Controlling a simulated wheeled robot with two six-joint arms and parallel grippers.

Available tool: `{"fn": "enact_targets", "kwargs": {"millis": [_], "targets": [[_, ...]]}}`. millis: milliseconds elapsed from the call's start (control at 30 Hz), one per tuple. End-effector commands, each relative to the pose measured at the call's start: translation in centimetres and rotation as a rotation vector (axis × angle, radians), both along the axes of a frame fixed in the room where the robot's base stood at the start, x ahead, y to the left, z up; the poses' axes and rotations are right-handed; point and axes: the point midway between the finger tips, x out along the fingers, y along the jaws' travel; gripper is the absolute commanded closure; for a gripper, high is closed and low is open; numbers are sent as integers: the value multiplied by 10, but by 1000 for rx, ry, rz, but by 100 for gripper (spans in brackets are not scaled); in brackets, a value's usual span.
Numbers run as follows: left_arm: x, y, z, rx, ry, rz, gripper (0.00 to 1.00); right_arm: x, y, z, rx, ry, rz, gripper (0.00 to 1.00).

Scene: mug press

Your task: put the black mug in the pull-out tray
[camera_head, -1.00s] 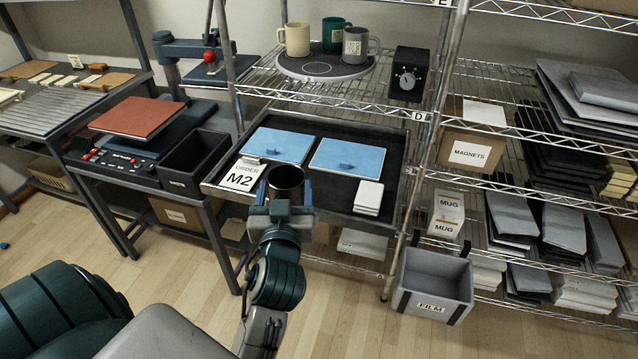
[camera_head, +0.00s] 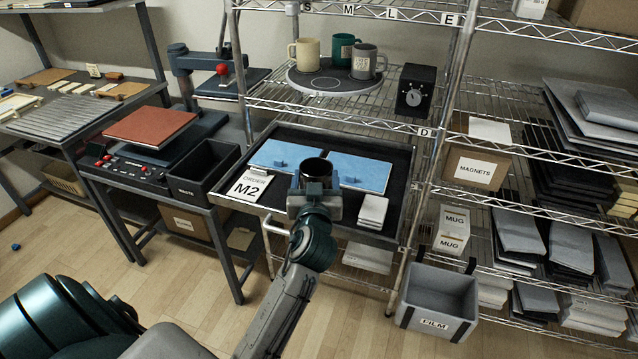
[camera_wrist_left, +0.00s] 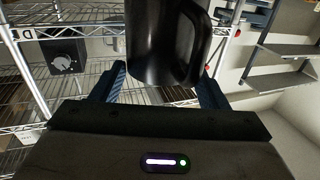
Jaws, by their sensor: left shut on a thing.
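My left gripper (camera_head: 316,186) is shut on the black mug (camera_head: 318,168), whose dark round opening faces up in the head view. In the left wrist view the black mug (camera_wrist_left: 160,45) fills the upper middle between the fingers, its handle to the right. The gripper and mug appear over the pull-out tray (camera_head: 398,200), near its front middle. I cannot tell the height of the mug above the tray. The tray holds two blue pads (camera_head: 362,172), a card reading ORDER M2 (camera_head: 248,187) and a stack of white squares (camera_head: 373,211). My right gripper is not in view.
A round dark plate (camera_head: 322,84) on the shelf above holds a cream mug (camera_head: 305,54), a green mug (camera_head: 343,48) and a grey mug (camera_head: 365,62). A black dial box (camera_head: 412,90) stands beside it. A grey FILM bin (camera_head: 436,300) is at lower right.

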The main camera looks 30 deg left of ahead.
Motion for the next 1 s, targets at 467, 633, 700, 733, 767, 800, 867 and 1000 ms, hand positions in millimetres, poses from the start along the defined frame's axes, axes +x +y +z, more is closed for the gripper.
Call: {"fn": "enact_targets", "kwargs": {"millis": [467,633,700,733,767,800,867,1000], "targets": [[17,3,-35,1,0,-1,65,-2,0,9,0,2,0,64],[17,3,-36,-1,-3,-1,65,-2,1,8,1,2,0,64],[17,3,-36,-1,-3,-1,65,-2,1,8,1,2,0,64],[17,3,-37,-1,-3,-1,65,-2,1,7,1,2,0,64],[17,3,-37,-1,-3,-1,65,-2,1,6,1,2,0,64],[17,3,-39,-1,-3,-1,65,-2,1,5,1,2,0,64],[17,3,-41,-1,-1,-1,30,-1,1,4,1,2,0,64],[17,3,-40,-1,-1,-1,10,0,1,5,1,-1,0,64]]}}
